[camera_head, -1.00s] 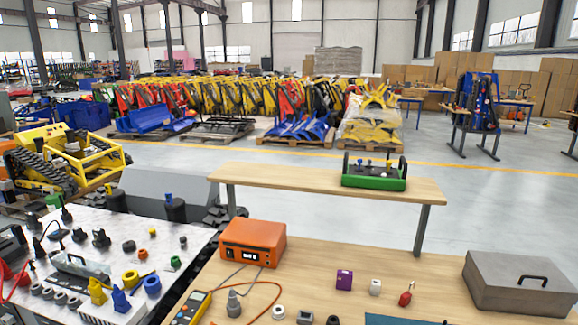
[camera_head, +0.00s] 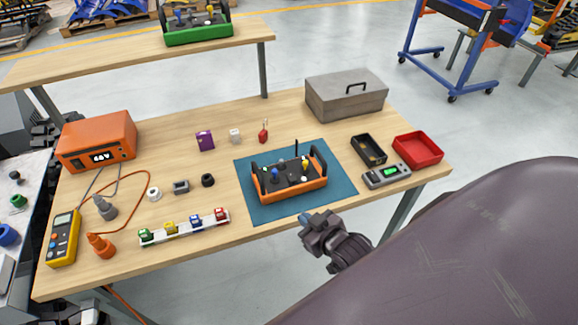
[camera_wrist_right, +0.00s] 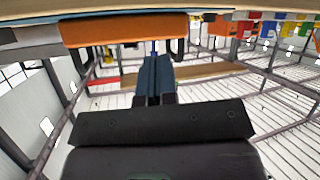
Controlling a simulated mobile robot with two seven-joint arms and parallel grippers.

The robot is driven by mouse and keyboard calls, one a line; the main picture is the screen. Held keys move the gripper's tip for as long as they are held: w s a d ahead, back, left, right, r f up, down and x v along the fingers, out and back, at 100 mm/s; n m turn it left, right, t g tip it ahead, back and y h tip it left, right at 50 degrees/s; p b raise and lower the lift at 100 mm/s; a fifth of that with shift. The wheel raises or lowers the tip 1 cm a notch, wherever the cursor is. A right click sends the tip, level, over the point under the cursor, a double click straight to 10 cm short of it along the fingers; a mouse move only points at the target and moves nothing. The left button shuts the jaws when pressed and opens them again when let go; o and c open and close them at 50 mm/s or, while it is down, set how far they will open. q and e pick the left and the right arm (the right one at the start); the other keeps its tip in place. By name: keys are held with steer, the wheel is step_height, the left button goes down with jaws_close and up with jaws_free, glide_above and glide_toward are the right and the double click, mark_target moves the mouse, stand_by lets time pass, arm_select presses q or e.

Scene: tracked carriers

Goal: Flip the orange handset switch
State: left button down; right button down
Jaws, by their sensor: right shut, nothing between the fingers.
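The orange handset (camera_head: 292,191) lies on a blue mat (camera_head: 345,186) on the wooden table in the head view. It has a black top with a blue and a yellow control, black side handles and a thin antenna. Its small switch is too small to tell apart. My right gripper (camera_head: 306,219) is shut and empty at the table's front edge, just in front of the mat, apart from the handset. In the right wrist view the shut fingers (camera_wrist_right: 155,75) point toward the orange handset body (camera_wrist_right: 122,30). My left gripper is not in view.
An orange power unit (camera_head: 97,141) and a yellow multimeter (camera_head: 64,238) stand at the left. A strip of coloured plugs (camera_head: 184,228) lies left of the mat. A grey case (camera_head: 346,95), black tray (camera_head: 369,150), red tray (camera_head: 418,150) and grey meter (camera_head: 386,176) are at the right.

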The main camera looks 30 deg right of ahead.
steer(key=w+a+r+n+t+y, duration=0.35)
steer(key=w+r+n, duration=0.55)
steer(key=w+r, duration=0.7)
steer(key=w+a+r+n+g+y+b, duration=0.15)
steer(key=a+r+n+g+y, duration=0.4)
steer(key=n, duration=0.75)
steer(key=w+a+r+n+g+y, duration=0.3)
steer(key=r+n+y, duration=0.5)
steer(key=n, duration=0.5)
steer(key=s+d+f+n+g+h, duration=0.2)
steer(key=d+f+n+g+h, duration=0.2)
steer(key=d+f+n+h, duration=0.3)
steer(key=s+d+f+n+g+h, duration=0.3)
steer(key=d+f+n+g+h, duration=0.2)
steer(key=d+h, duration=0.5)
steer(key=f+n, duration=0.1)
steer(key=n, duration=0.1)
steer(key=shift+s+d+f+n+g+b, duration=0.2)
steer(key=shift+d+f+n+g+b, duration=0.1)
steer(key=shift+d+f+b, duration=0.1)
